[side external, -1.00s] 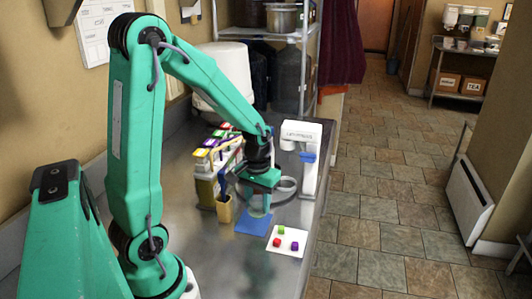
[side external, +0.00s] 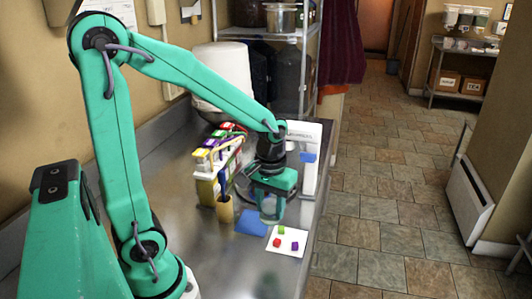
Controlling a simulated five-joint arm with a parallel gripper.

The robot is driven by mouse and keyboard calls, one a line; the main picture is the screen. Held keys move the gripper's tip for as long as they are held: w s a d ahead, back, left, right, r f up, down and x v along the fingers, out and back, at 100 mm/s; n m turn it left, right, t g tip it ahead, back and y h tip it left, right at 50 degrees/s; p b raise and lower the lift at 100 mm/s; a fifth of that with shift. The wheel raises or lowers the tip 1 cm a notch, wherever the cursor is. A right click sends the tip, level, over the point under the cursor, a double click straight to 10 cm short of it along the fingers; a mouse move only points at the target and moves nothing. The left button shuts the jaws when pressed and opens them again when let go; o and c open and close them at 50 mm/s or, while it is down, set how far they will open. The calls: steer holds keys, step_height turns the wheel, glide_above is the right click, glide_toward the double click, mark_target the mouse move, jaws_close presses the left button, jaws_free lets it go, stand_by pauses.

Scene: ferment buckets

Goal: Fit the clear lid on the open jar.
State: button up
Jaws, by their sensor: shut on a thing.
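My gripper (side external: 270,212) hangs down over the counter, just right of a blue mat (side external: 250,223) and behind a white card. It is shut on a pale, see-through thing that looks like the clear lid. The lid's outline is too small and blurred to separate clearly from the fingers. I cannot make out the open jar for sure; my gripper and wrist hide part of the counter behind them.
The white card (side external: 273,250) bears red (side external: 277,242), green (side external: 281,230) and purple (side external: 295,246) blocks. A tan holder (side external: 225,212) and a rack with coloured tops (side external: 215,150) stand left. A white device (side external: 310,170) stands behind right. The front counter is clear.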

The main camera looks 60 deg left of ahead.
steer(key=shift+w, duration=0.1)
stand_by(0.3)
steer(key=shift+w+a+r, duration=0.15)
steer(key=shift+w+a, duration=0.2)
steer(key=shift+a, duration=0.1)
steer(key=w+a+r+n, duration=0.1)
steer(key=w+a+r, duration=0.2)
steer(key=a, duration=0.7)
steer(key=w+a+r+n, duration=0.2)
steer(key=w+a+r, duration=0.1)
steer(key=a, duration=0.7)
steer(key=shift+w+r, duration=0.25)
steer(key=shift+w, duration=0.45)
steer(key=shift+f, duration=0.25)
steer(key=shift+f, duration=2.35)
steer(key=shift+f, duration=0.85)
stand_by(0.6)
